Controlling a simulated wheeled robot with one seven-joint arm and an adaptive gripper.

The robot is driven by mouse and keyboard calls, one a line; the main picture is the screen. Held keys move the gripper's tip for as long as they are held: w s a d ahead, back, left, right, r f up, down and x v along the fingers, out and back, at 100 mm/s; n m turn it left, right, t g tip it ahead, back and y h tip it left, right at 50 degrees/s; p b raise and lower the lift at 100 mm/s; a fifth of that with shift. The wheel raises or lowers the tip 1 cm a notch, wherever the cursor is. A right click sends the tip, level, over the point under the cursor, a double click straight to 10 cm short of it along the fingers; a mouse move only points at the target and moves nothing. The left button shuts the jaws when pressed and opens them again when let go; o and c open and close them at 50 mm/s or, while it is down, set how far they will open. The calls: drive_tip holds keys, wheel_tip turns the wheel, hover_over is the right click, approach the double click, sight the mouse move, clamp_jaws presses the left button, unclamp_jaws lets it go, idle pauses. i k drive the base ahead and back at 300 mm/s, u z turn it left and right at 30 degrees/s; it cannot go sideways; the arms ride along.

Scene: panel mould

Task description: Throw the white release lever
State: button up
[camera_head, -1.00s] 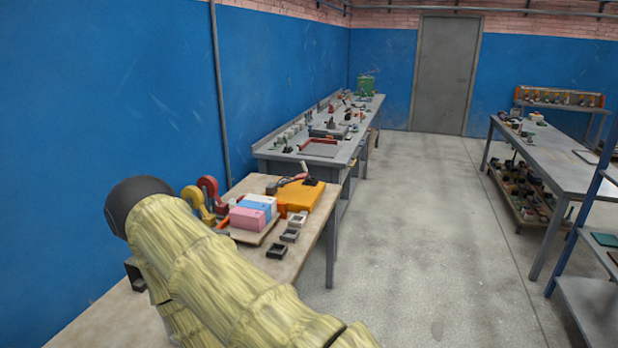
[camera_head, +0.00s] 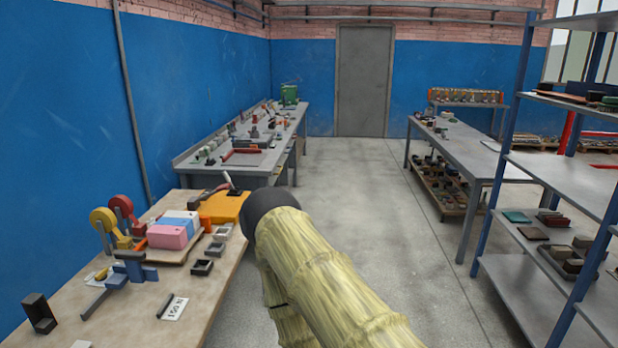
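An orange block-like body (camera_head: 226,207) lies on the near wooden-topped bench, towards its far end. A small thin lever with a whitish tip (camera_head: 230,182) stands tilted on or just behind it; it is too small to tell whether this is the white release lever. My arm, in a yellowish sleeve with a black rounded joint, crosses the lower middle, just right of the orange body. My gripper is out of view, so its fingers cannot be seen.
On the near bench (camera_head: 190,292) stand pink (camera_head: 166,237), blue and white blocks, a yellow roll (camera_head: 103,222), a red roll (camera_head: 122,207), a blue fixture (camera_head: 133,268) and small black trays (camera_head: 202,267). Shelving (camera_head: 560,165) stands right. The middle floor (camera_head: 350,200) is clear.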

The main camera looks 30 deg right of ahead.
sight(229, 180)
drive_tip(key=z, duration=1.7)
drive_tip(key=k, duration=0.8)
drive_tip(key=u, duration=1.05)
drive_tip(key=i, duration=0.95)
